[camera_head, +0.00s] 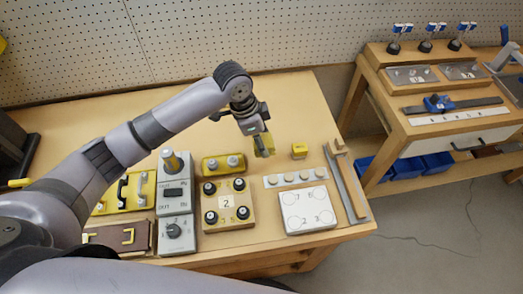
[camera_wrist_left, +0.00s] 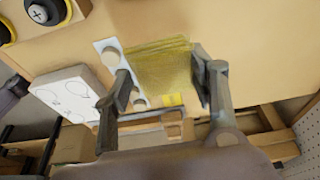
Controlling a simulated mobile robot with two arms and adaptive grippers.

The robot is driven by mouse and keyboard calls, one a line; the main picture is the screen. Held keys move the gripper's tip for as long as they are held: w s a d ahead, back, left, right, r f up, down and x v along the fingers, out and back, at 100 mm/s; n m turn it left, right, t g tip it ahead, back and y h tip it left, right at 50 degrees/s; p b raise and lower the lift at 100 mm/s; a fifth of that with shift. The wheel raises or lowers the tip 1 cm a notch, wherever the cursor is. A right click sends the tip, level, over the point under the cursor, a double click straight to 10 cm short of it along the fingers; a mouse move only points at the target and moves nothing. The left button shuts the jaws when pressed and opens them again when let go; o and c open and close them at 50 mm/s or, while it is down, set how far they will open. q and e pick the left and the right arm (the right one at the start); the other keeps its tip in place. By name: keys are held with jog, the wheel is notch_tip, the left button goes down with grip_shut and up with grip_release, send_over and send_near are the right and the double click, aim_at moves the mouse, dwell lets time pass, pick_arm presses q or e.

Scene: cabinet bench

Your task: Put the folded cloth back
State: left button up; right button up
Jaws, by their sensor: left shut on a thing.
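The folded cloth (camera_head: 264,147) is yellow and hangs from my left gripper (camera_head: 262,136) over the middle of the bench. In the left wrist view the cloth (camera_wrist_left: 158,66) shows stacked layers between the two fingers of the left gripper (camera_wrist_left: 165,84), which is shut on it. The head view does not clearly show the gap between cloth and bench top. A small yellow block (camera_head: 299,151) sits on the bench just right of the cloth. My right gripper is not in view.
Below the cloth are a block with black knobs (camera_head: 228,205), a yellow two-knob block (camera_head: 223,164), a strip of round pegs (camera_head: 296,177) and a white circle-marked board (camera_head: 307,210). Grey switch boxes (camera_head: 174,190) stand left. The bench top (camera_head: 290,105) behind is clear. A side table (camera_head: 440,85) stands right.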

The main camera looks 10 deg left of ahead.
aim_at(261, 160)
pick_arm(q)
jog(key=shift+f, duration=3.15)
jog(key=shift+f, duration=0.15)
jog(key=o, duration=1)
jog(key=shift+o, duration=0.2)
jog(key=shift+a+r, duration=0.1)
jog(key=shift+r, duration=0.5)
jog(key=v, duration=1.1)
jog(key=shift+s, duration=0.15)
